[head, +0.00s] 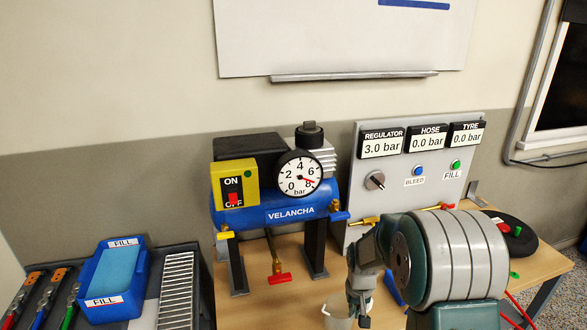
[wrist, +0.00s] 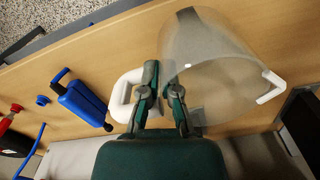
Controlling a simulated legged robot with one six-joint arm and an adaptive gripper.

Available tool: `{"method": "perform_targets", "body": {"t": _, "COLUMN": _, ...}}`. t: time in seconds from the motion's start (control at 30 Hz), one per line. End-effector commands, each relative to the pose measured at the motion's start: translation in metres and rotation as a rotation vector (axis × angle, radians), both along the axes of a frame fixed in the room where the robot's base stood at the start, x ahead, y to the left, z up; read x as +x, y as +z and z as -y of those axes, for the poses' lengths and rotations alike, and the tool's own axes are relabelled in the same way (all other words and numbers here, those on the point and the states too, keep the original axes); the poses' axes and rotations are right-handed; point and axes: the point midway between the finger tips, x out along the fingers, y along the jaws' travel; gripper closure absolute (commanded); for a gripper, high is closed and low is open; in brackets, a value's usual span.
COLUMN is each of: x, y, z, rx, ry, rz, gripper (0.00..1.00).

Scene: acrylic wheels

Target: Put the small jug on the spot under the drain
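The small jug (wrist: 220,60) is a translucent vessel with a white handle part on its left. It fills the upper right of the wrist view. In the head view the jug (head: 336,317) is cut off by the bottom edge. My gripper (wrist: 163,78) is at the jug's handle side, its two fingers a little apart, one overlapping the handle. I cannot tell whether they press on anything. In the head view my gripper (head: 359,308) points down at the jug. The drain (head: 277,274), a brass valve with a red handle, hangs under the blue compressor. No marked spot shows clearly below it.
The compressor (head: 290,212) stands on dark legs on the wooden table (head: 240,306). A grey gauge panel (head: 400,205) stands behind my arm. A blue FILL tray (head: 113,284) is at the left.

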Motion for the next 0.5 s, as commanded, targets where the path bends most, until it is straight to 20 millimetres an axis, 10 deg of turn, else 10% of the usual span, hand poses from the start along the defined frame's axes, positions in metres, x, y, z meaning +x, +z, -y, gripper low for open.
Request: {"method": "perform_targets", "body": {"t": 0.5, "x": 0.019, "y": -0.027, "z": -0.006, "rx": 0.0, "ry": 0.011, "rz": 0.002, "gripper": 1.0}}
